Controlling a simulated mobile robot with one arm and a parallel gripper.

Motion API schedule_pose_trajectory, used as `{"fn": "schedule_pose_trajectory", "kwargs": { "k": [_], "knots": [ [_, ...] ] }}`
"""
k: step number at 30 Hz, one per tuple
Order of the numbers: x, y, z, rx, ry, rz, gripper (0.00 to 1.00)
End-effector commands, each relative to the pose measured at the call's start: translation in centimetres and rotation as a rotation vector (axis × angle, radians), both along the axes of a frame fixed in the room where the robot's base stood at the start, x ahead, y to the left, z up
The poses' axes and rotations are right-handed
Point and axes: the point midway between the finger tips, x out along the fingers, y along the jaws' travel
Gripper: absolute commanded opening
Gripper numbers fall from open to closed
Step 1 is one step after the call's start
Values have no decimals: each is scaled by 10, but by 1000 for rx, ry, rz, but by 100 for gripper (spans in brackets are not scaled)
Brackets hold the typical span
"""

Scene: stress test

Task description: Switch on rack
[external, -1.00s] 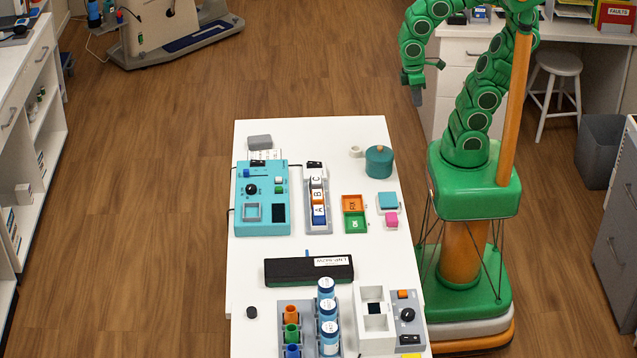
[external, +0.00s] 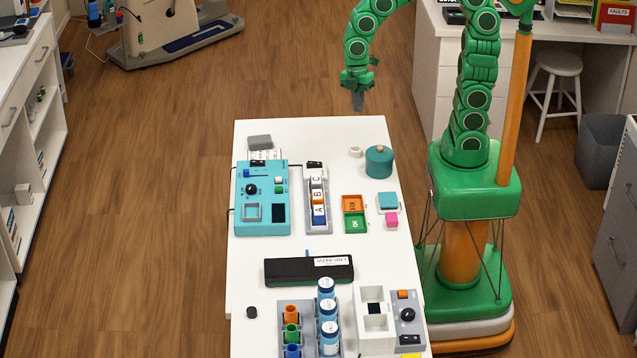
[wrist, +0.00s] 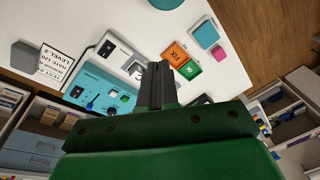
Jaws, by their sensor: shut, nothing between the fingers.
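A slim grey rack (external: 319,229) lies on the white table in the external view, with white, orange and blue blocks lettered A, B and C in it. A black switch (external: 314,164) sits at its far end; whether it is on or off is too small to tell. In the wrist view the rack (wrist: 121,52) is partly hidden behind my fingers. My gripper (external: 358,101) hangs beyond the table's far edge, above and apart from everything on it. Its fingers (wrist: 156,72) are together and empty.
A teal device (external: 263,171) with a knob stands left of the rack. An orange and green tray (external: 354,225), a teal pot (external: 379,162) and a white ring (external: 356,152) are to its right.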

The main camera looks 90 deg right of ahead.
Motion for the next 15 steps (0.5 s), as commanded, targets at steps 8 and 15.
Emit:
{"fn": "schedule_pose_trajectory", "kwargs": {
  "k": [8,15],
  "knots": [
    [51,-12,-18,59,-71,209,0],
    [93,-29,-38,95,-144,377,0]
  ]
}}
